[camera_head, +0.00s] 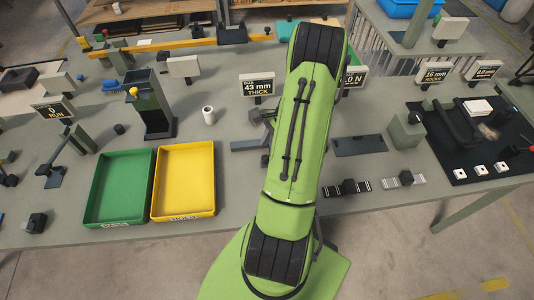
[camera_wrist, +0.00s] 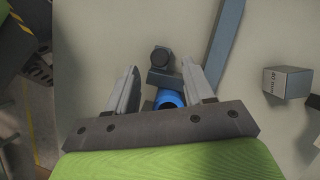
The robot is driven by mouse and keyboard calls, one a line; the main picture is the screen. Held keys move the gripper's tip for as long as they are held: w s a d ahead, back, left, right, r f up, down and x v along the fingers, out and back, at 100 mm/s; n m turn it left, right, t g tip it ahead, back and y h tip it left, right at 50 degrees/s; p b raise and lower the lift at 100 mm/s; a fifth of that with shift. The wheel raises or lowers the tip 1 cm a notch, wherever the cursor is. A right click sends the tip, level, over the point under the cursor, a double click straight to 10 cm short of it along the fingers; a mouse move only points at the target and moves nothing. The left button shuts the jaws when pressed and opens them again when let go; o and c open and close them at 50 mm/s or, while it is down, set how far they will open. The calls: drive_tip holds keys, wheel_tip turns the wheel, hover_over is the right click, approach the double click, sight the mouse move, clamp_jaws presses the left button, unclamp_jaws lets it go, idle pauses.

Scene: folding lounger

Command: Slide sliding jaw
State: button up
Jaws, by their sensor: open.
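My gripper (camera_wrist: 160,70) is open in the wrist view, its two grey fingers spread on either side of a small dark grey block (camera_wrist: 160,78) with a round dark knob (camera_wrist: 162,59). This block may be the sliding jaw; I cannot tell for sure. A blue ring-shaped part (camera_wrist: 169,98) lies between the fingers, partly hidden by the gripper's palm. A blue-grey bar (camera_wrist: 225,40) runs just right of the right finger; in the head view a similar bar (camera_head: 248,145) lies left of my arm. No finger clearly touches the block. My arm hides the gripper in the head view.
A display reading 43 mm THICK (camera_head: 257,86) stands behind the bar. A green tray (camera_head: 88,190) and a yellow tray (camera_head: 212,180) lie to the left, with a white cylinder (camera_head: 208,115) behind. A grey cube (camera_wrist: 287,82) sits right in the wrist view.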

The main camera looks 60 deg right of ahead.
sight(265, 157)
drive_tip(key=x, duration=0.3)
drive_tip(key=shift+f, duration=0.15)
drive_tip(key=shift+c, duration=0.3)
clamp_jaws()
